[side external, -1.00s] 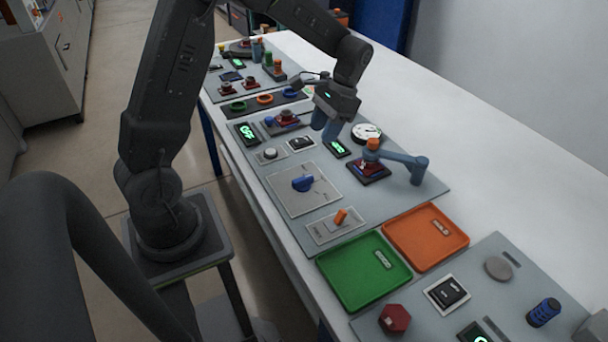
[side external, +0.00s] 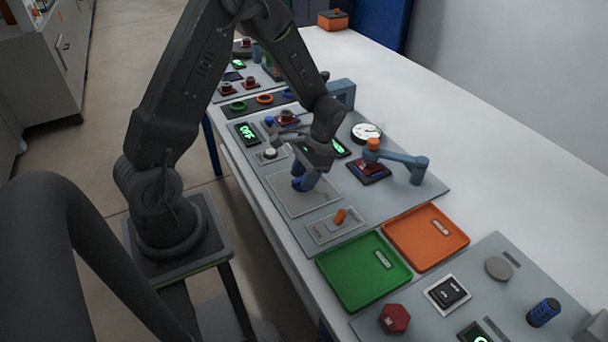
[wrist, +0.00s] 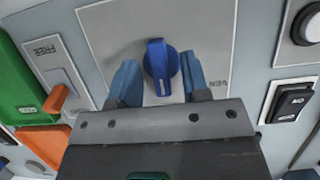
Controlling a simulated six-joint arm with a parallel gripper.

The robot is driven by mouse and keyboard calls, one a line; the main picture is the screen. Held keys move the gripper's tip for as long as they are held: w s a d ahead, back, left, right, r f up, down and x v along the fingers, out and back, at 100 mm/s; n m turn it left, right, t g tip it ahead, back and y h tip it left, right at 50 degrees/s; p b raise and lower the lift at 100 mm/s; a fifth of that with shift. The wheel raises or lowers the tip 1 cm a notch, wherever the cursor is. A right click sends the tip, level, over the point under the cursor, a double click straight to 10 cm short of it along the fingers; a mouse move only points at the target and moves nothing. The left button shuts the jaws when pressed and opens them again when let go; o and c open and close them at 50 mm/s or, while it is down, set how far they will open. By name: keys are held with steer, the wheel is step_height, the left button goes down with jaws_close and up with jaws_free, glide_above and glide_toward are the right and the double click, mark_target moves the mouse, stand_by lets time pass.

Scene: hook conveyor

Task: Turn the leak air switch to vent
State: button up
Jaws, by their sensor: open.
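The leak air switch is a blue knob (wrist: 158,62) on a pale square plate (wrist: 205,20). In the wrist view its pointer ridge runs nearly straight up and down. Part of a label (wrist: 222,86) reading "VEN" shows to its right. My gripper (wrist: 160,66) is open, with one blue finger on each side of the knob and a visible gap to each. In the side view my gripper (side external: 307,180) is low over the plate (side external: 309,205) and mostly hides the knob.
An orange lever (side external: 340,215) stands on a small plate beside the switch plate. Green (side external: 345,290) and orange (side external: 408,252) trays lie nearer the camera. A blue arm fixture (side external: 405,158) and a gauge (side external: 366,132) stand behind.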

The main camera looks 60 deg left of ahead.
jaws_close()
stand_by(0.3)
steer(key=shift+n, duration=0.3)
steer(key=n+h, duration=0.2)
steer(key=n, duration=0.3)
steer(key=shift+s+a, duration=0.1)
steer(key=n+t+h, duration=0.1)
steer(key=n, duration=0.2)
steer(key=n+t+h, duration=0.1)
steer(key=n, duration=0.2)
steer(key=shift+n, duration=0.3)
stand_by(0.4)
jaws_free()
